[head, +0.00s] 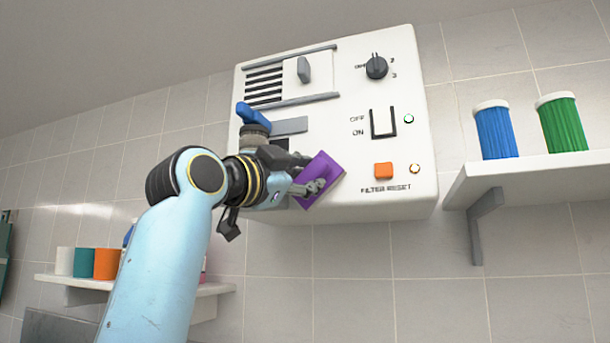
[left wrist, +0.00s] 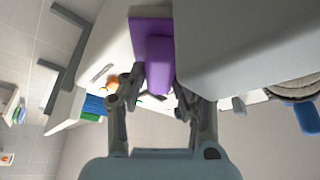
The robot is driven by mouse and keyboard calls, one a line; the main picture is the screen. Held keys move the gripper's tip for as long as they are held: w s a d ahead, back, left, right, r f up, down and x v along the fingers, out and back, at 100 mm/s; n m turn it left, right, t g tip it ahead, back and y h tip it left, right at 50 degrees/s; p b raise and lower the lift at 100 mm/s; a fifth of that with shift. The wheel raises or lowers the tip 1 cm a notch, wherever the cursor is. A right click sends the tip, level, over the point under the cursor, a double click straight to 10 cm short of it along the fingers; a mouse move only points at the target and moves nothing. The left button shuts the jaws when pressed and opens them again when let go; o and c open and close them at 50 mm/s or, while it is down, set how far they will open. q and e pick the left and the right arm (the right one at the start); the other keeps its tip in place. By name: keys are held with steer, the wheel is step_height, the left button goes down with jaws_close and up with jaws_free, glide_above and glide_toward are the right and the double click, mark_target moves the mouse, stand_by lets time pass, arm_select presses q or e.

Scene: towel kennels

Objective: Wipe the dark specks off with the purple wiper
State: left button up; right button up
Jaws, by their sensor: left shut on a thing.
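The purple wiper (head: 321,180) is at the lower middle of the white wall unit's front panel (head: 350,165). My left gripper (head: 308,188) is shut on it. In the left wrist view the wiper (left wrist: 158,62) sits between the two fingertips of my left gripper (left wrist: 155,88), with its flat pad toward the white panel. It looks close to the panel; I cannot tell whether it touches. I see no dark specks; my gripper and the wiper hide part of the panel. My right gripper is not in view.
A shelf (head: 530,172) with blue (head: 496,132) and green (head: 562,124) rolls is at right.

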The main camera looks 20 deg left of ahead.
arm_select(q)
steer(key=s+p, duration=0.1)
steer(key=s, duration=0.5)
steer(key=shift+a, duration=0.15)
steer(key=shift+s, duration=0.1)
steer(key=s+p, duration=0.1)
steer(key=s, duration=0.2)
stand_by(0.4)
steer(key=shift+w+f, duration=0.1)
